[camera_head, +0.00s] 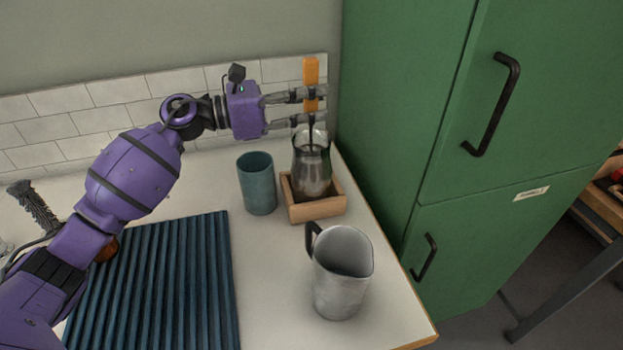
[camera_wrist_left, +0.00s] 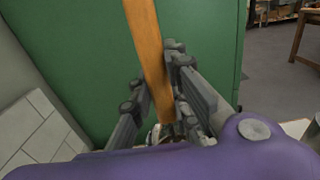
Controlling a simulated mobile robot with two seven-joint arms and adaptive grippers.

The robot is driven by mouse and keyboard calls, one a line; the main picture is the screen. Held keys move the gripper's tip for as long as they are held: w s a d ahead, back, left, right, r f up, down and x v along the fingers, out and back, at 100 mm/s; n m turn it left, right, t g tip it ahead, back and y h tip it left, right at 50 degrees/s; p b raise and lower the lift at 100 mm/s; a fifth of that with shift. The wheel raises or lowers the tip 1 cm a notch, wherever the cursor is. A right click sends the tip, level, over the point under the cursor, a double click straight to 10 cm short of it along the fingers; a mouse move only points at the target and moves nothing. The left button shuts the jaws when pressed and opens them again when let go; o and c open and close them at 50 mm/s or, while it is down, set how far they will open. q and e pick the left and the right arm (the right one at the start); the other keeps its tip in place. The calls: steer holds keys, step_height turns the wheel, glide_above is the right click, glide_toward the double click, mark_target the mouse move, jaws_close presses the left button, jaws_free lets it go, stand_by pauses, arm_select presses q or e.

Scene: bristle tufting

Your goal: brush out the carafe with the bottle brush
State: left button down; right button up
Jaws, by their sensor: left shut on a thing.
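A glass carafe (camera_head: 311,172) stands upright in a small wooden tray (camera_head: 318,211) near the back right of the counter. The bottle brush (camera_head: 311,84) has an orange handle and a dark stem that runs down into the carafe's mouth. Its lower part shows only dimly through the glass. My left gripper (camera_head: 312,106) is shut on the brush handle above the carafe, and the brush is close to upright. The handle (camera_wrist_left: 148,48) also shows between the fingers in the left wrist view. My right gripper is not in view.
A teal cup (camera_head: 257,183) stands just left of the tray. A grey metal pitcher (camera_head: 341,272) stands in front of it, near the counter's right edge. A ribbed blue mat (camera_head: 165,285) lies at front left. A green cabinet (camera_head: 440,130) rises close on the right. A tiled wall is behind.

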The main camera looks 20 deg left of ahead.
arm_select(q)
steer(key=shift+s+a, duration=0.1)
steer(key=shift+s, duration=0.05)
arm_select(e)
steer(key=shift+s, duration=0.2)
arm_select(q)
steer(key=shift+s+a, duration=0.1)
steer(key=shift+s, duration=0.1)
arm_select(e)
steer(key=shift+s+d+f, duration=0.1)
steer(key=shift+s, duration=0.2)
arm_select(q)
steer(key=shift+s+a, duration=0.1)
steer(key=shift+s, duration=0.15)
